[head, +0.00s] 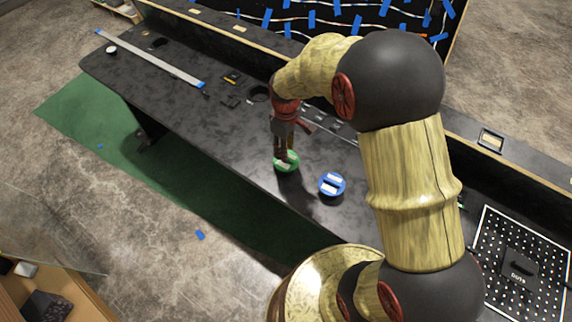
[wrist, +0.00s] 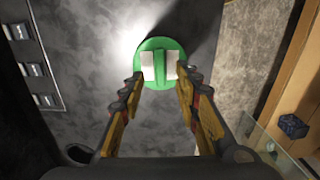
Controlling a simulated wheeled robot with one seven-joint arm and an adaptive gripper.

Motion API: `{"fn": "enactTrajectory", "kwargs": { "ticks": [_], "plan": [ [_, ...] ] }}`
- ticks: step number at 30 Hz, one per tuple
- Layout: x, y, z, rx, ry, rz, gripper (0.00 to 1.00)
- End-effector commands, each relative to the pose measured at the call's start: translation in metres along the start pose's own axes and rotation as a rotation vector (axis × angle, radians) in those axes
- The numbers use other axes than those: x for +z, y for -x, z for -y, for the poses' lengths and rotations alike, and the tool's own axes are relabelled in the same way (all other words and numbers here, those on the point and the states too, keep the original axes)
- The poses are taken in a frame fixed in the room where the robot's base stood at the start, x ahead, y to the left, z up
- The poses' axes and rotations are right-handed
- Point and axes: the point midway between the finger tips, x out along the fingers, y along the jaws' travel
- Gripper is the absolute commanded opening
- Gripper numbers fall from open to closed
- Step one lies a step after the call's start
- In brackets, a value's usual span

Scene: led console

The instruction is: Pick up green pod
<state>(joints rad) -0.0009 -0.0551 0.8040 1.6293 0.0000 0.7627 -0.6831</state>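The green pod (head: 287,163) is a round green disc with two pale patches, lying on the black desk near its front edge. In the wrist view the green pod (wrist: 159,64) lies just beyond and between my fingertips. My gripper (head: 284,152) points down at it in the head view and partly covers it. In the wrist view my gripper (wrist: 159,82) is open, with one finger at each side of the pod. I cannot tell whether the fingers touch it.
A blue pod (head: 332,185) with pale patches lies right of the green one. A long light bar (head: 150,60) lies on the desk's left part. A perforated panel (head: 520,262) is at the right. The desk (head: 225,135) is mostly clear left of my gripper.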

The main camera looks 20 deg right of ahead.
Motion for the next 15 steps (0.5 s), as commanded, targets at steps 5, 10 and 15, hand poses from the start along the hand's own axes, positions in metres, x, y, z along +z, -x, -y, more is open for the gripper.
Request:
{"fn": "enactTrajectory", "kwargs": {
  "ticks": [5,10,15],
  "plan": [
    [0.002,-0.03,0.001,-0.002,0.0,0.002,0.33],
    [0.001,-0.038,0.0,0.0,0.0,0.0,0.33],
    [0.001,-0.037,0.0,0.0,0.0,0.0,0.31]
  ]
}}
